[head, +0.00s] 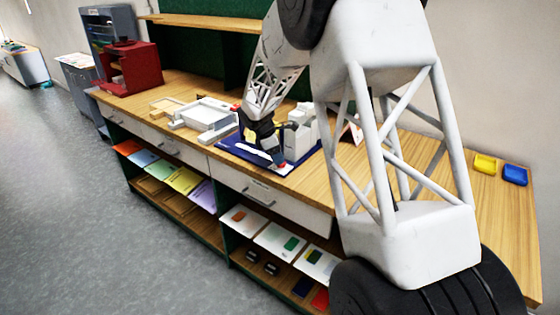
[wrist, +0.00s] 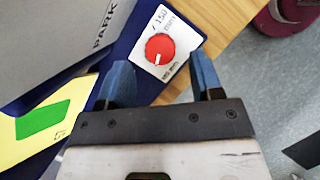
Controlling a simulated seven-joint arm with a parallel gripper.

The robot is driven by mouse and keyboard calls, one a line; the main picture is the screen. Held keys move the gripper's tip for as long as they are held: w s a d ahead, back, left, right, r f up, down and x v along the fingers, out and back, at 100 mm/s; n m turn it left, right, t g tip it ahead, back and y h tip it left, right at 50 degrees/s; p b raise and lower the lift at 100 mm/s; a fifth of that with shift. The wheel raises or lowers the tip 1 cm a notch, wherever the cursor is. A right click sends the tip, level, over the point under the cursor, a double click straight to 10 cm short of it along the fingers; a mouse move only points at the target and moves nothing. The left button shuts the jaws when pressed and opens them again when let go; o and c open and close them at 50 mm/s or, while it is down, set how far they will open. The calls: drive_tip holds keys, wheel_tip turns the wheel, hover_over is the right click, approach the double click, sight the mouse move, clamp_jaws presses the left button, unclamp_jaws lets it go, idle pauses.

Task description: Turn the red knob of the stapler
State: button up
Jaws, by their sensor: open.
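The red knob (wrist: 159,49) shows in the wrist view as a round dial with a white pointer mark, set on a white label plate with printed millimetre marks. The grey body of the stapler (wrist: 50,40), lettered "PARK", lies to its left on a blue base (wrist: 124,40). My gripper (wrist: 162,80) is open and empty; its two blue fingers stand apart, with the knob beyond the gap between them, and contact cannot be told. In the head view my gripper (head: 262,140) is over the blue base (head: 234,147), and the knob shows as a small red spot (head: 283,165).
The table's front edge is close to the knob.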

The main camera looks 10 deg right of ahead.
drive_tip(key=shift+x, duration=1.55)
drive_tip(key=c, duration=0.9)
drive_tip(key=shift+w+m+g, duration=0.1)
drive_tip(key=shift+m+g, duration=0.8)
drive_tip(key=shift+m, duration=1.5)
drive_tip(key=o, duration=0.9)
drive_tip(key=shift+r, duration=0.15)
drive_tip(key=v, duration=0.7)
drive_tip(key=shift+r, duration=0.3)
